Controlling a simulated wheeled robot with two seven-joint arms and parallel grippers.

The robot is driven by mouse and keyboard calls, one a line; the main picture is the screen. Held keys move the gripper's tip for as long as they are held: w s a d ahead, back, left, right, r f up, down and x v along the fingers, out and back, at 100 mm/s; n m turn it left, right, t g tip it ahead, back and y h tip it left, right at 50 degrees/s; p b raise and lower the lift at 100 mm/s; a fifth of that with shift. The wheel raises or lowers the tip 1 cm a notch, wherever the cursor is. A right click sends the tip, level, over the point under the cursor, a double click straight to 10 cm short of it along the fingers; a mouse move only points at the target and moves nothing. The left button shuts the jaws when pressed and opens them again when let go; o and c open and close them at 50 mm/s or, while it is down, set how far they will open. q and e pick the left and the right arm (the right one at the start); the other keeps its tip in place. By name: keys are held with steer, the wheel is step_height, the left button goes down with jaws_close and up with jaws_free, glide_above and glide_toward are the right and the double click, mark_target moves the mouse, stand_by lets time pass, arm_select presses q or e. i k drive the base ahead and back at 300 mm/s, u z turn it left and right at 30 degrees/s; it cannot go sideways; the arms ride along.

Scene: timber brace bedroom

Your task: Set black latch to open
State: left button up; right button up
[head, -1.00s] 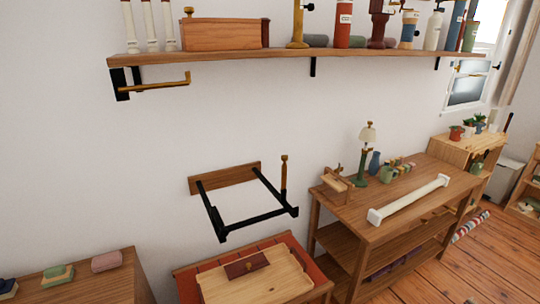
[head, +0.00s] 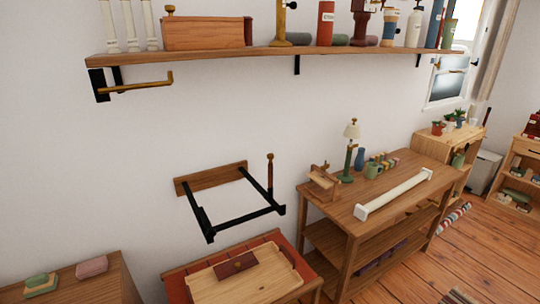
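No part is clearly recognisable as the black latch. A black wall frame (head: 240,218) juts out from a wooden backboard (head: 210,178), with an upright wooden handle (head: 270,172) at its right side. A black bracket with a brass arm (head: 138,86) is fixed under the left end of the wall shelf; the arm points right. A window (head: 447,82) at the upper right has small dark fittings, too small to make out. Neither of my grippers is in view.
The long wall shelf (head: 270,51) carries bottles and a wooden box (head: 205,33). Below stand a low red-and-wood chest (head: 245,284), a workbench (head: 385,205) with a white bar (head: 393,194), and a cabinet (head: 75,285) at left. Open floor (head: 490,245) lies at right.

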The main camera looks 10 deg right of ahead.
mark_target(211, 232)
steer(key=k, duration=0.5)
steer(key=u, duration=1.85)
steer(key=i, duration=1)
steer(key=z, duration=1.05)
